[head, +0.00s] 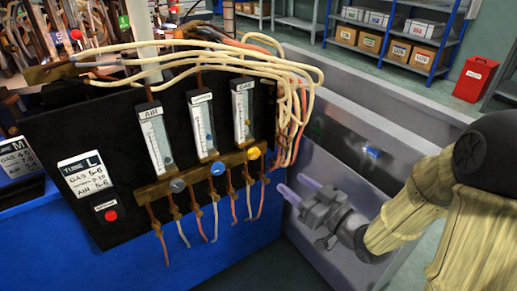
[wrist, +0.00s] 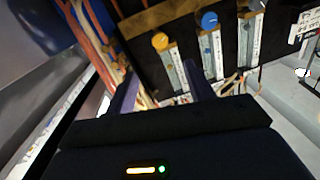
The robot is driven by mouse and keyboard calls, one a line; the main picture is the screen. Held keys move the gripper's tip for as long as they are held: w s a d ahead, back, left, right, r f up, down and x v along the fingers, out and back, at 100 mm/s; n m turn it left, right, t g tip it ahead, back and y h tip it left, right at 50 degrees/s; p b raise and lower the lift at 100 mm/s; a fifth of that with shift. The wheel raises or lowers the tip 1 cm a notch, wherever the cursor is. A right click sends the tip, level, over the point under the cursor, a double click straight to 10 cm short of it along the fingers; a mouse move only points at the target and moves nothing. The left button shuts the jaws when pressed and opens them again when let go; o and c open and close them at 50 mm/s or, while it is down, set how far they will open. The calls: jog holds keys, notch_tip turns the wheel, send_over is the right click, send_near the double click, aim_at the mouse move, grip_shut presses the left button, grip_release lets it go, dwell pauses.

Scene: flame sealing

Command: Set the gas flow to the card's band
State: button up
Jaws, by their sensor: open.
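The GAS flowmeter (head: 243,108) is the right one of three upright tubes on a black panel; its exact reading is too small to tell. The yellow knob (head: 253,153) sits below it and also shows in the wrist view (wrist: 160,41). A card (head: 86,177) left of the tubes reads TUBE L, with GAS 5-6 and AIR 5-6; its middle line is hard to read. My gripper (head: 294,187) is open and empty, right of and below the yellow knob, apart from it. In the wrist view my two fingers (wrist: 158,92) are spread below the knob.
The blue knob (head: 217,168) and grey knob (head: 178,185) are left of the yellow one. Pale and orange hoses (head: 300,85) hang beside the panel's right edge, near my gripper. A red button (head: 111,215) is low on the panel. A second card (head: 15,158) is at far left.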

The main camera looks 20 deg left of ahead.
aim_at(255, 156)
jog(key=b+x, duration=0.3)
jog(key=x, duration=1.1)
jog(key=shift+w+b, duration=0.2)
jog(key=shift+b, duration=0.1)
jog(key=shift+w, duration=0.2)
jog(key=shift+s+a, duration=0.15)
jog(key=shift+a, duration=0.1)
jog(key=shift+s, duration=0.1)
jog(key=c, duration=1)
jog(key=shift+o, duration=0.2)
